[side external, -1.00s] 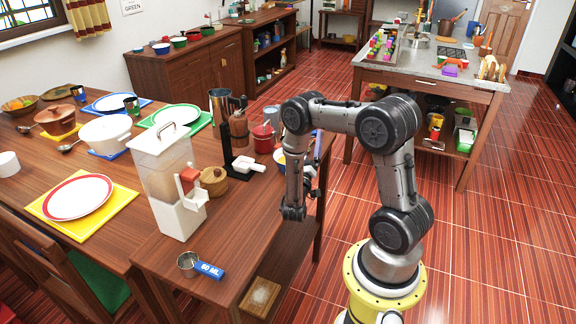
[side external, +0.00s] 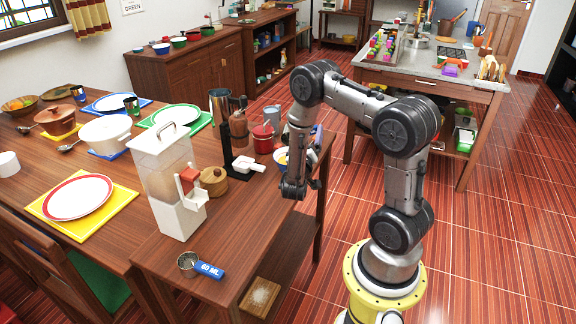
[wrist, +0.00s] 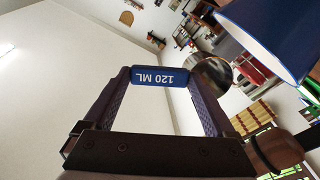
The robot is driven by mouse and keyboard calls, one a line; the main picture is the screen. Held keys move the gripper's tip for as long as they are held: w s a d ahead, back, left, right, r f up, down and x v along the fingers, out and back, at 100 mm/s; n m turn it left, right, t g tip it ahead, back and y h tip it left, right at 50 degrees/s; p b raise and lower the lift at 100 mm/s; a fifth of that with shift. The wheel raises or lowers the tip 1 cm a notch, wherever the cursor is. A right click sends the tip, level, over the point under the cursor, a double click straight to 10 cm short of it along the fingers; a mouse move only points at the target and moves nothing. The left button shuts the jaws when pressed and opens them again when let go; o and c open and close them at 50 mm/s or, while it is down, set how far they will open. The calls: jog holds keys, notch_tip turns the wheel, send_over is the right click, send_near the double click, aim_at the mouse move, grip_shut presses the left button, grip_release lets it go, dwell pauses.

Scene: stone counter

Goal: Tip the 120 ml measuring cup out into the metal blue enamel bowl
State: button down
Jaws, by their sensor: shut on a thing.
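My gripper (wrist: 160,82) is shut on the blue handle (wrist: 160,77) of the 120 ml measuring cup, with "120 ML" upside down in the wrist view. The cup's shiny metal bowl (wrist: 212,74) shows beyond the right fingertip; its inside and contents cannot be made out. A dark blue flaring shape (wrist: 268,35), which looks like the blue enamel bowl, fills the upper right, close to the cup. In the side view, a bowl with something yellow in it (side external: 281,158) shows partly behind my arm, near the table's right edge. The held cup is not clear there.
A 60 ml measuring cup (side external: 204,266) lies at the table's near edge. A white dispenser (side external: 168,180), a wooden pot (side external: 214,181), a dark stand (side external: 228,150) and a red canister (side external: 263,139) stand left of my arm. The tabletop before the dispenser is mostly clear.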

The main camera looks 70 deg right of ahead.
jog(key=shift+d, duration=0.1)
jog(key=shift+w+d+r+y, duration=0.25)
jog(key=shift+d+y, duration=0.2)
jog(key=shift+y, duration=0.45)
jog(key=shift+w+d+r+g+y, duration=0.1)
jog(key=shift+d+g+y, duration=0.4)
jog(key=shift+y, duration=0.6)
jog(key=shift+w+d+r+g+y+b, duration=0.3)
jog(key=shift+d+y, duration=0.45)
jog(key=shift+y, duration=0.3)
jog(key=shift+w+d+r+g+y+b, duration=0.15)
jog(key=shift+d+r+g+y, duration=0.2)
jog(key=shift+d+y, duration=0.55)
jog(key=shift+w+d+r+g+y+b, duration=0.15)
jog(key=shift+d+r+g+y+b, duration=0.15)
jog(key=shift+d+y, duration=0.6)
jog(key=shift+a+y, duration=0.15)
jog(key=shift+y, duration=0.2)
jog(key=shift+w+y, duration=0.1)
jog(key=shift+y, duration=0.2)
